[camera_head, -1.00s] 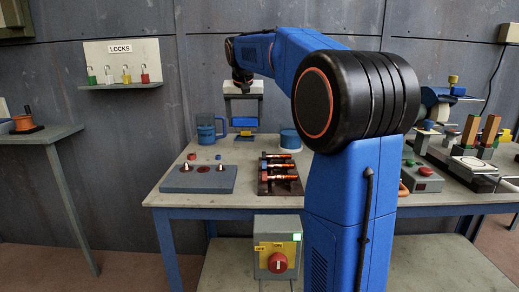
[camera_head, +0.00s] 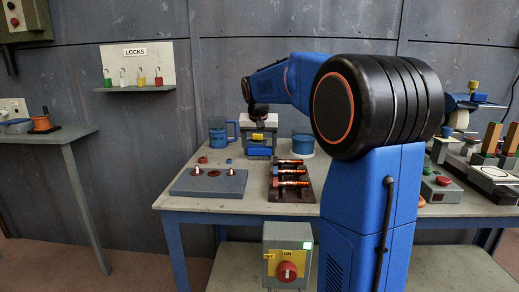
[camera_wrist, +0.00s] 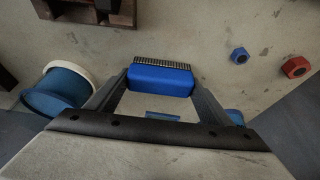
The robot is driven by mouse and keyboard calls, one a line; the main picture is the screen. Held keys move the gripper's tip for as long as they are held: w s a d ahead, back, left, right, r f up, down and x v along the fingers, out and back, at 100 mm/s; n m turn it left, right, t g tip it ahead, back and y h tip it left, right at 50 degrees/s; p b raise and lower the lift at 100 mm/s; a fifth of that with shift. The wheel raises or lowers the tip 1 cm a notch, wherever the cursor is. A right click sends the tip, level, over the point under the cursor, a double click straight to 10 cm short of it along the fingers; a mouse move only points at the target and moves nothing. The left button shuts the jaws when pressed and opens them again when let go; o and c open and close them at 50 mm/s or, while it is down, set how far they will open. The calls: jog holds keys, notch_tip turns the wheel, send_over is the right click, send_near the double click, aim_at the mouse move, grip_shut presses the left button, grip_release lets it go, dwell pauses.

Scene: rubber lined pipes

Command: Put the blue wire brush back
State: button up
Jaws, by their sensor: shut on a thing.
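My gripper (camera_head: 259,148) is over the back of the workbench and is shut on the blue wire brush (camera_head: 259,152). In the wrist view my gripper (camera_wrist: 161,83) has a finger at each end of the brush's blue block (camera_wrist: 160,80). The brush's dark bristles show along its far edge there. The brush is low, close to the bench top (camera_head: 235,204); I cannot tell whether it touches. In the head view a small yellow piece (camera_head: 258,137) shows between my fingers, just above the brush. No holder for the brush can be made out.
A blue mug (camera_head: 218,133) stands left of my gripper, and a round blue tub (camera_head: 303,144) stands right. A red nut (camera_head: 203,160) and a blue nut (camera_head: 229,161) lie nearby. A dark rack (camera_head: 291,186) and a grey block (camera_head: 209,183) are nearer the front.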

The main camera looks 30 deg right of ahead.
jog(key=o, duration=1)
jog(key=shift+f, duration=0.1)
jog(key=v, duration=1.2)
jog(key=shift+s, duration=0.1)
